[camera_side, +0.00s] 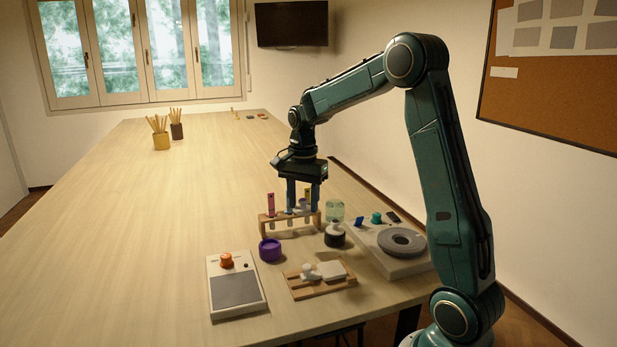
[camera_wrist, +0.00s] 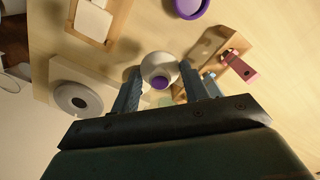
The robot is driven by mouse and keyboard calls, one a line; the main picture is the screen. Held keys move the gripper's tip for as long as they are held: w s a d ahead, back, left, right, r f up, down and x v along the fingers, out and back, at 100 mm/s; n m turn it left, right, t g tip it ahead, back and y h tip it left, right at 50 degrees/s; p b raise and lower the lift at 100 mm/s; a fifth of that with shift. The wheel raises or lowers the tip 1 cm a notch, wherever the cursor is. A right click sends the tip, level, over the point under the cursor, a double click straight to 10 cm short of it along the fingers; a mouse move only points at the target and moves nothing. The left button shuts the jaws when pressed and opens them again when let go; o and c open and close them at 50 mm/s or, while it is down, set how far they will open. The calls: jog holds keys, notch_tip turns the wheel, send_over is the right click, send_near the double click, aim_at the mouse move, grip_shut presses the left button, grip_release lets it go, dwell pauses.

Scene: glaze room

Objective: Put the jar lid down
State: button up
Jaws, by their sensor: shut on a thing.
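My gripper (camera_side: 303,203) is above the far side of the test tube rack, pointing down. In the wrist view its two fingers (camera_wrist: 160,80) are shut on the jar lid (camera_wrist: 158,66), a pale round piece with a small purple knob. The lid is hard to make out between the fingers in the side view. Whether its underside touches anything is hidden. A purple round pot (camera_side: 270,250) stands on the table in front of the rack. It also shows at the top edge of the wrist view (camera_wrist: 190,13).
The table's left is clear.

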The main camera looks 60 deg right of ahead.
aim_at(303, 250)
jog(key=shift+f, duration=5.45)
jog(key=shift+f, duration=0.15)
jog(key=o, duration=1)
notch_tip(303, 250, up, 12)
jog(key=shift+r, duration=0.2)
jog(key=shift+a, duration=0.1)
